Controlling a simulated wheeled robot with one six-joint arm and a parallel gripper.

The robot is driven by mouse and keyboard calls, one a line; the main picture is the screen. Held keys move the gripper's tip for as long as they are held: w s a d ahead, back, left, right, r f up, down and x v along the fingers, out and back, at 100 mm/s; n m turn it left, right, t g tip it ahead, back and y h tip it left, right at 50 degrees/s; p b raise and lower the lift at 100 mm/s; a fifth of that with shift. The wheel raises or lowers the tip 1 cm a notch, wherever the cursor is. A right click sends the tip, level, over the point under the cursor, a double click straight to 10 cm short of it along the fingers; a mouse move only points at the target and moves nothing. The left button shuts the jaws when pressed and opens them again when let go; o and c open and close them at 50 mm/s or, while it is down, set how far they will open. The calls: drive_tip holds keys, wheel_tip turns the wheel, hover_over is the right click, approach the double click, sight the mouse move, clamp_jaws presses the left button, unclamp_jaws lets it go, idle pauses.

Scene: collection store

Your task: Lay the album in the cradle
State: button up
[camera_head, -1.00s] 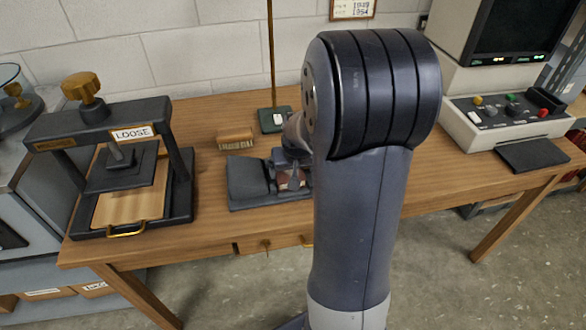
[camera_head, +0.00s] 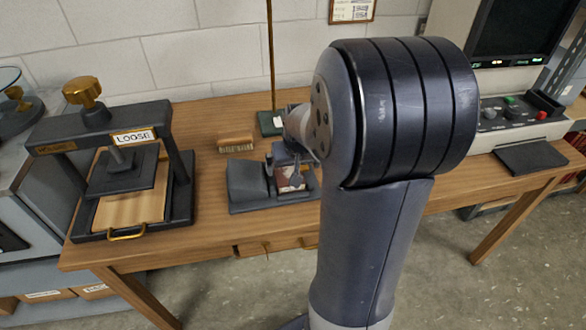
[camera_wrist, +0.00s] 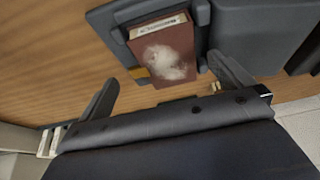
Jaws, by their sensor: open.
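The album (camera_wrist: 165,50) is red-brown with a pale label strip and a whitish cloudy patch on its cover. It lies in the dark grey cradle (camera_wrist: 262,30), on one side of it, beside a bare grey wedge. In the head view the album (camera_head: 290,178) shows partly behind my gripper, with the cradle (camera_head: 248,184) on the table. My gripper (camera_wrist: 160,72) is open, its fingers spread on either side of the album's near end in the wrist view. No contact between fingers and album shows. In the head view my gripper (camera_head: 293,172) is small and partly hidden by my arm.
On the wooden table (camera_head: 210,110), a press (camera_head: 110,165) labelled LOOSE stands left. A brush (camera_head: 235,144) and a green-based stand (camera_head: 270,124) are behind the cradle. A reader machine with a control panel (camera_head: 515,118) stands right. Bare wood lies between press and cradle.

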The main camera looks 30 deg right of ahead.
drive_tip(key=v, duration=0.7)
drive_tip(key=shift+r+p, duration=0.35)
drive_tip(key=shift+p, duration=0.1)
